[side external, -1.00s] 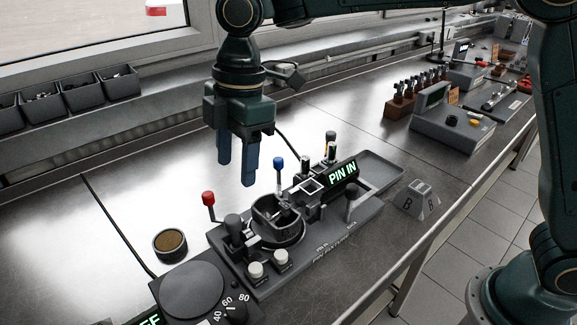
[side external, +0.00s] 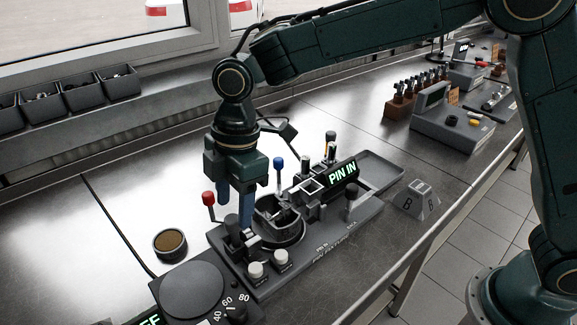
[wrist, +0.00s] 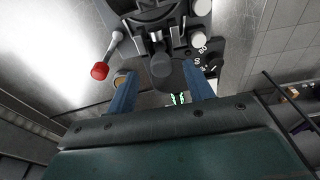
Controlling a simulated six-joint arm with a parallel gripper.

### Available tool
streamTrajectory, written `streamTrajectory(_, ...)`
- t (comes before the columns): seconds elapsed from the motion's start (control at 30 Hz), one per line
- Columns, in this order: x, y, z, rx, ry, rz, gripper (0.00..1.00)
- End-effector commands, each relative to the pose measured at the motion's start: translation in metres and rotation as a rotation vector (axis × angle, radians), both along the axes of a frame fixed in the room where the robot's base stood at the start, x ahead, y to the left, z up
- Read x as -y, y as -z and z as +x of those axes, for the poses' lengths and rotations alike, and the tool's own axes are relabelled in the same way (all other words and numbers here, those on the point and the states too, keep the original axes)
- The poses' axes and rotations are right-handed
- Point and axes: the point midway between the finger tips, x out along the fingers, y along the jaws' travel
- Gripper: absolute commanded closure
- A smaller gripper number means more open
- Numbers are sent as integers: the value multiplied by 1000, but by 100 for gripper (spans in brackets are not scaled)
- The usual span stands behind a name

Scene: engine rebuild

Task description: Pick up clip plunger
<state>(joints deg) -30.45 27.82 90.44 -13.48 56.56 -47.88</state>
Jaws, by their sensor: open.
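A dark round-topped knob on a short stem (side external: 232,224), which looks like the clip plunger, stands at the left of the pin fixture (side external: 335,228). In the wrist view the knob (wrist: 161,66) shows between my two blue fingers. My gripper (side external: 235,208) is open and points down, with its fingertips close above or around the knob. Contact cannot be told. A ring-shaped part (side external: 279,212) sits in the fixture to the right of the fingers.
A red-knobbed lever (side external: 209,199) stands close at the left of my fingers and a blue-knobbed lever (side external: 278,164) at the right. Two pale knobs (side external: 256,270) sit in front. A round brown-filled tin (side external: 170,243) stands at the left.

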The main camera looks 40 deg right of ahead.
Motion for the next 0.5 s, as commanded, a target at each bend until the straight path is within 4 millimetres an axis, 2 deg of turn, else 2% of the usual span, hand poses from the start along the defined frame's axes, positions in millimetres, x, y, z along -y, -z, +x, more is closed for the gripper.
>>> streamTrajectory(0.3,-8,34,-1,-2,-2,-2,48)
streamTrajectory(0.5,-9,39,-1,-1,-2,-2,48)
